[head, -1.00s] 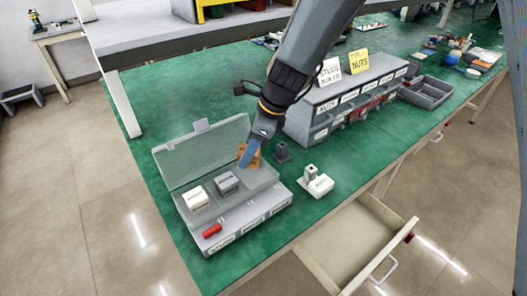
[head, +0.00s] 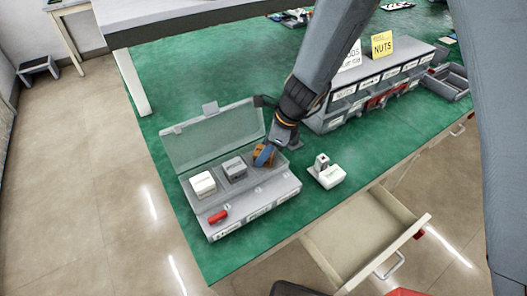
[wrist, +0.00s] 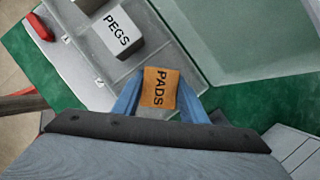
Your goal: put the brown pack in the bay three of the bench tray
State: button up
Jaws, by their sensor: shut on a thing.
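The brown pack (head: 263,157), marked PADS in the wrist view (wrist: 160,88), is held between the blue fingers of my gripper (head: 265,155). My gripper (wrist: 160,105) is shut on its sides. The grey bench tray (head: 245,222) has its clear lid open at the back. The pack is at the tray's right-hand bay; I cannot tell whether it touches the bay floor. A white pack (head: 203,184) sits in the left bay and a grey pack (head: 235,169) in the middle bay. The wrist view shows a pack marked PEGS (wrist: 118,32) beside the brown one.
A red piece (head: 218,217) lies at the tray's front left. A white block (head: 326,174) with a grey post stands right of the tray. A labelled bin rack (head: 375,85) stands behind on the green bench. An open drawer (head: 365,235) juts out in front.

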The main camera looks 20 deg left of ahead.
jog(key=shift+f, duration=0.15)
jog(key=shift+f, duration=0.15)
jog(key=o, duration=1.1)
jog(key=b+v, duration=0.1)
jog(key=v, duration=1.1)
jog(key=shift+d, duration=0.1)
jog(key=s+d+n+h, duration=0.1)
jog(key=d+n, duration=0.4)
jog(key=d, duration=0.6)
jog(key=s+d+r+n+t+h, duration=0.1)
jog(key=s+d+n, duration=0.3)
jog(key=d, duration=0.7)
jog(key=s+d+n+t+h, duration=0.1)
jog(key=s+d+n+h, duration=0.1)
jog(key=d+n, duration=0.5)
jog(key=shift+s+d+r+n, duration=0.1)
jog(key=shift+s+d+n, duration=0.1)
jog(key=shift+d, duration=0.45)
jog(key=shift+s+d+r+n, duration=0.1)
jog(key=shift+s+d, duration=0.1)
jog(key=shift+d, duration=0.45)
jog(key=shift+s+d+r+n, duration=0.1)
jog(key=shift+s+d, duration=0.1)
jog(key=shift+d, duration=0.45)
